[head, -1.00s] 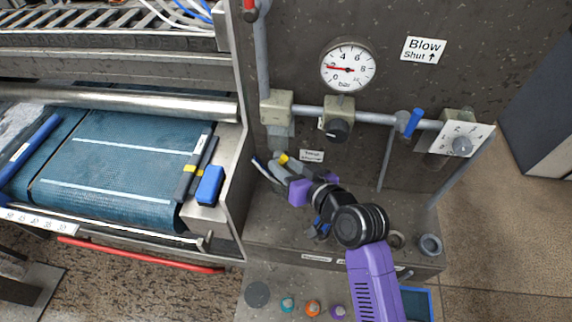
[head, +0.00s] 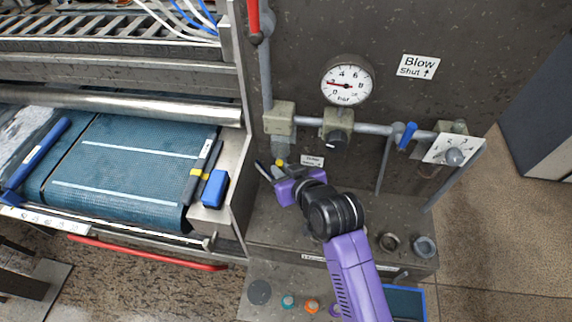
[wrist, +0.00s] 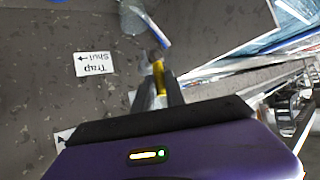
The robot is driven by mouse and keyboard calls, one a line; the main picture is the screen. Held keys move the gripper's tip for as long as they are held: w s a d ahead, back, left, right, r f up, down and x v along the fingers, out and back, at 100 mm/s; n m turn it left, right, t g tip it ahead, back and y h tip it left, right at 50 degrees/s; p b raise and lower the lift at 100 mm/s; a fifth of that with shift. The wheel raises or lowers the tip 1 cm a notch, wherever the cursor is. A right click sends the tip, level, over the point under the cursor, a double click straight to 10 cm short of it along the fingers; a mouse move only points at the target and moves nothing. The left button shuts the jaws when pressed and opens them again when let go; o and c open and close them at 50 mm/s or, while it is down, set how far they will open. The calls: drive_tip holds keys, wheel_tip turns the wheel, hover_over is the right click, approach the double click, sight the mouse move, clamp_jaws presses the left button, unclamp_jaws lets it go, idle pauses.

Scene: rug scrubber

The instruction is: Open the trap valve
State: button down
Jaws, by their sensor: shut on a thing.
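The trap valve shows as a small yellow handle (head: 280,161) below the grey pipe body (head: 279,124) at the left of the panel. The Trap label (head: 312,160) is just to its right. In the wrist view the label (wrist: 96,65) appears upside down, reading "Trap Shut" with an arrow. My gripper (head: 272,169) reaches the handle from below right. In the wrist view my gripper (wrist: 157,88) is shut on the yellow handle (wrist: 159,76), which lies between its grey fingers. The fingers hide part of the handle, so its exact angle is hard to tell.
A pressure gauge (head: 347,81), a black knob (head: 336,138), a blue lever (head: 408,136) and a white dial plate (head: 453,150) line the pipe. The machine's metal side wall (head: 240,178) stands close left of my gripper. A blue box (head: 215,189) sits beyond it.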

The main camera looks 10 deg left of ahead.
drive_tip(key=shift+a+h, duration=0.25)
drive_tip(key=shift+h, duration=0.25)
drive_tip(key=c, duration=1.4)
unclamp_jaws()
drive_tip(key=shift+s+r, duration=0.1)
drive_tip(key=b+v, duration=0.1)
drive_tip(key=v, duration=0.6)
drive_tip(key=shift+s+d+r, duration=0.2)
drive_tip(key=shift+r, duration=0.05)
